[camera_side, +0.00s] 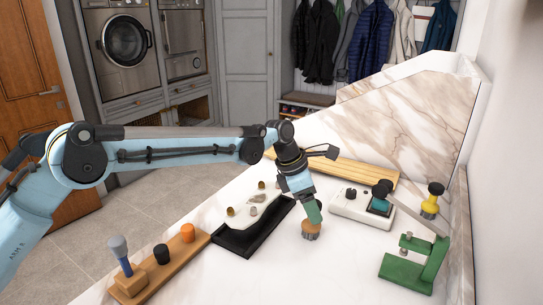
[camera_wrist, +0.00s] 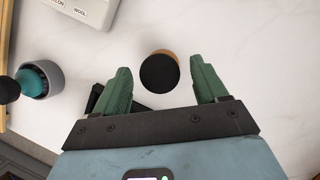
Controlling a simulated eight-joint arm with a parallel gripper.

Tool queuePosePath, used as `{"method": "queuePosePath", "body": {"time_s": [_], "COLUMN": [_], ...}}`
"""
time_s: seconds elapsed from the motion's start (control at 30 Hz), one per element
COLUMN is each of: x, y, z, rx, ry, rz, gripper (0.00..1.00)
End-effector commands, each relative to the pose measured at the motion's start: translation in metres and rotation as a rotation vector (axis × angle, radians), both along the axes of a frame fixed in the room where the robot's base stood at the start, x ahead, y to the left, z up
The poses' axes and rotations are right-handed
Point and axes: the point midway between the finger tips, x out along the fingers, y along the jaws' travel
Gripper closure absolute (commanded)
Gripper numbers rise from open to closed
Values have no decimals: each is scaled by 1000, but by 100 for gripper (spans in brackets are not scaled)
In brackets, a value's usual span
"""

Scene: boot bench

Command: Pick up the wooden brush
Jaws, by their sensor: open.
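In the wrist view the green fingers of my gripper (camera_wrist: 160,66) are apart, one on each side of the disc, with space showing on both sides. The side view does not show clearly whether they touch it.
A black tray (camera_side: 238,241) lies left of the brush. A wooden rack (camera_side: 138,286) with several tools stands front left. A white box (camera_side: 350,208) is behind right, and a green press (camera_side: 412,271) is at right. Marble top in front is clear.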

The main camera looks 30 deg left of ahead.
Motion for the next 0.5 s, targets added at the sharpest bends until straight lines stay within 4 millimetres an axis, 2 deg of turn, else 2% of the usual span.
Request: {"method": "queuePosePath", "body": {"time_s": [0.1, 0.2, 0.5], "x": [4, 6, 6], "y": [-6, -9, -10], "z": [-16, -24, -28], "rx": [0, 0, 0], "ry": [0, 0, 0], "rz": [0, -1, -1], "gripper": [28, 28, 28]}}
